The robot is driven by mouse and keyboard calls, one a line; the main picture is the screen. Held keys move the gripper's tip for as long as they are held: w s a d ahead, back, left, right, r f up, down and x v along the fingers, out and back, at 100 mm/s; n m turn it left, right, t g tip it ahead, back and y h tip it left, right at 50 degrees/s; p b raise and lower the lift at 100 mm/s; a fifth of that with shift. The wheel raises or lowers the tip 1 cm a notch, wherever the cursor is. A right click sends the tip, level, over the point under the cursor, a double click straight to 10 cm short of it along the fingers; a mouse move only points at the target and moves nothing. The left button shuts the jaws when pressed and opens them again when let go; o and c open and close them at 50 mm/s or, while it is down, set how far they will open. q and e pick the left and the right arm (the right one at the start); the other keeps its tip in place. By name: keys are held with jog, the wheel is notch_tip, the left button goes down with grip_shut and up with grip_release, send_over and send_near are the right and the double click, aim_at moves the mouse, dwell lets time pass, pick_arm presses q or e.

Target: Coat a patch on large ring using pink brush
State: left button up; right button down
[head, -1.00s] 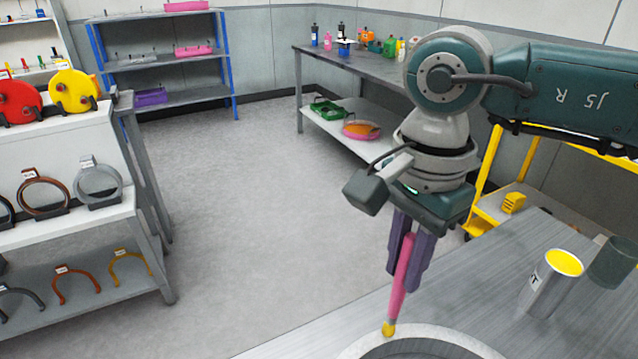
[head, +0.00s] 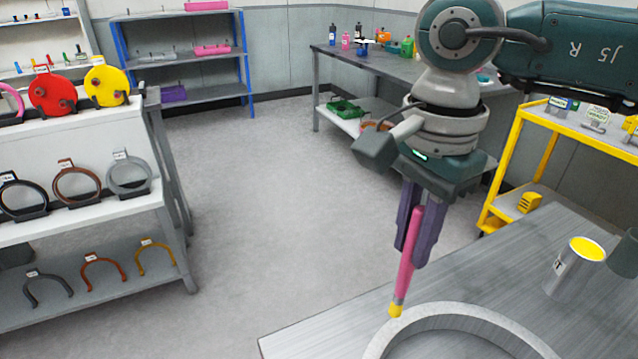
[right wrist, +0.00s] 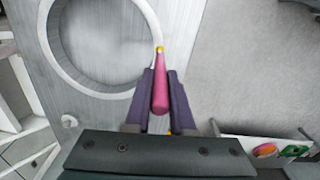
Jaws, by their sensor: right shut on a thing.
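The pink brush (head: 408,262) is held tip-down in my right gripper (head: 416,258), with yellow at its tip. It also shows in the right wrist view (right wrist: 160,92), between the two purple fingers of my right gripper (right wrist: 158,98). The large grey ring (head: 455,318) lies on the grey table, cut off by the bottom edge of the head view; more of it shows in the right wrist view (right wrist: 60,70). The brush tip is at the ring's outer rim; I cannot tell whether it touches. My left gripper is out of view.
An open can with yellow content (head: 575,265) stands on the table (head: 500,275) to the right, beside a dark cylinder (head: 624,256). A yellow cart (head: 520,150) stands behind. A rack with rings (head: 80,225) is at the left. The floor between is clear.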

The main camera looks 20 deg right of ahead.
aim_at(421, 208)
jog(key=shift+r+p, duration=1.3)
jog(key=shift+r, duration=1.1)
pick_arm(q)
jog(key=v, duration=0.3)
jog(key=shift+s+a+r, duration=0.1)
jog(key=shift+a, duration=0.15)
